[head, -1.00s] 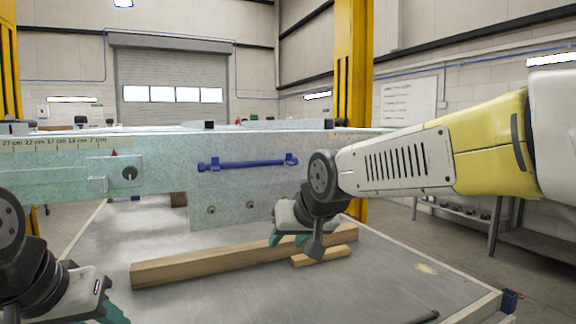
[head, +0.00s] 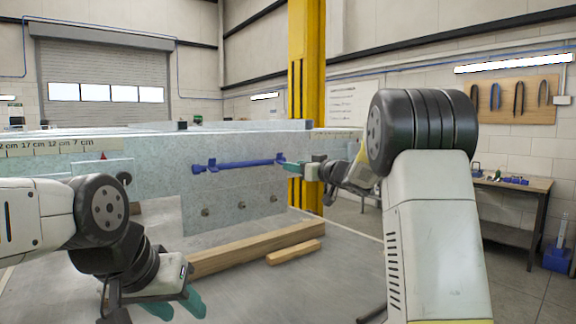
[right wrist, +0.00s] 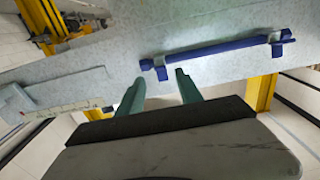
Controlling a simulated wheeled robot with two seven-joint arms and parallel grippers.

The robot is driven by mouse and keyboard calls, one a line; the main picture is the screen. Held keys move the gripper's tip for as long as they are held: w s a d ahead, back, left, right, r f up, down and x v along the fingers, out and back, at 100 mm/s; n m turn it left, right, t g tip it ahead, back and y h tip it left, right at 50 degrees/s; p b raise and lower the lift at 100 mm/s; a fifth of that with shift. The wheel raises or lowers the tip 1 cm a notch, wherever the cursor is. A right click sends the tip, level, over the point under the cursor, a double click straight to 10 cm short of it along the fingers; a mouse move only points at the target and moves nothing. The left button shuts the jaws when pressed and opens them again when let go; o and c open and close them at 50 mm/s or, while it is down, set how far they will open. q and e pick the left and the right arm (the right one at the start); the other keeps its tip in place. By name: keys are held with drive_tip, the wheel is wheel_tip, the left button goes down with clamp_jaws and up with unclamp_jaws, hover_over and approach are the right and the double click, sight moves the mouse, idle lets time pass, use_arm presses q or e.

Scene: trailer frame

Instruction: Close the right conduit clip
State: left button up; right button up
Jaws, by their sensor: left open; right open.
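A blue conduit (head: 240,164) runs level along the pale speckled frame side (head: 165,185). Its left clip (head: 211,165) and right clip (head: 280,159) hold the two ends. My right gripper (head: 297,167) is open and empty, close beside the right clip. The right wrist view appears upside down; there the right clip (right wrist: 155,67) is at the left end of the conduit (right wrist: 215,51), just beyond the open fingertips (right wrist: 160,79). I cannot tell contact or whether the clip's lid is open. My left gripper (head: 177,303) is open and empty, low at front left.
Wooden beams (head: 255,245) lie on the grey table (head: 270,290) below the frame side. Round bolts (head: 240,203) stick out below the conduit. A yellow post (head: 306,90) stands behind. A side bench (head: 510,187) stands at far right.

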sight(281, 158)
drive_tip(key=x, duration=0.6)
drive_tip(key=shift+a, duration=0.1)
drive_tip(key=shift+c, duration=0.4)
clamp_jaws()
